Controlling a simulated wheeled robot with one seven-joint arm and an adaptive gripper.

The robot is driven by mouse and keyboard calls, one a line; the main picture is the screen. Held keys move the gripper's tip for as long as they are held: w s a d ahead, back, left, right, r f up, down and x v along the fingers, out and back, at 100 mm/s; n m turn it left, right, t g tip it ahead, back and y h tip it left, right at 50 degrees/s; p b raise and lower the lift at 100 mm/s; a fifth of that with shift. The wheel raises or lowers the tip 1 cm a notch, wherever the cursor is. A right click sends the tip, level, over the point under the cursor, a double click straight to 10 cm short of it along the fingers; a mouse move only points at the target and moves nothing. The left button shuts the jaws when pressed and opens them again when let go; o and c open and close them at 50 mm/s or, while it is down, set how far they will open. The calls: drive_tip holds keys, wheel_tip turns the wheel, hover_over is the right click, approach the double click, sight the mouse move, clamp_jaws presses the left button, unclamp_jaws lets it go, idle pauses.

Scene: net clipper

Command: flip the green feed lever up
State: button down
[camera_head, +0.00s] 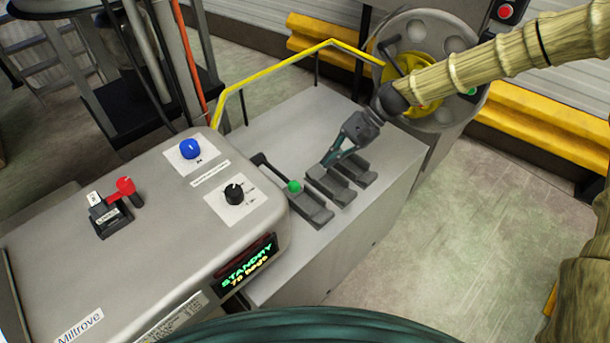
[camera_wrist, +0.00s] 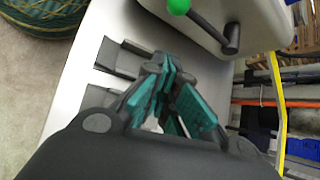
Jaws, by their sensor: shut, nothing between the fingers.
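The green feed lever is a dark rod with a green ball knob (camera_head: 294,186). It stands at the near end of a row of black brackets on the grey machine top, its rod running from a pivot at the upper left to the knob. In the wrist view the green knob (camera_wrist: 178,5) is at the top edge, with its rod to the right. My gripper (camera_head: 328,162) is shut and empty, pointing down over the farther brackets, right of the knob and apart from it. It also shows in the wrist view (camera_wrist: 165,62), with its teal finger pads together.
Black brackets (camera_head: 330,186) sit beside the lever. The grey control box (camera_head: 120,255) carries a red lever (camera_head: 126,186), a blue knob (camera_head: 190,148), a black dial (camera_head: 234,193) and a display reading "STANDBY". A yellow rail (camera_head: 285,68) and a yellow-hubbed wheel (camera_head: 425,60) stand behind.

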drive_tip(key=x, duration=0.3)
drive_tip(key=p+x, duration=0.1)
drive_tip(key=x, duration=0.3)
drive_tip(key=w+p+x, duration=0.1)
drive_tip(key=x, duration=0.2)
drive_tip(key=shift+s+f, duration=0.15)
drive_tip(key=shift+f, duration=0.3)
drive_tip(key=shift+s+a+r+p, duration=0.15)
drive_tip(key=shift+s+r+p, duration=0.4)
drive_tip(key=shift+r, duration=0.35)
drive_tip(key=shift+s+a+r+p, duration=0.15)
drive_tip(key=shift+s+r+p, duration=0.4)
drive_tip(key=shift+r, duration=0.35)
drive_tip(key=shift+r, duration=0.15)
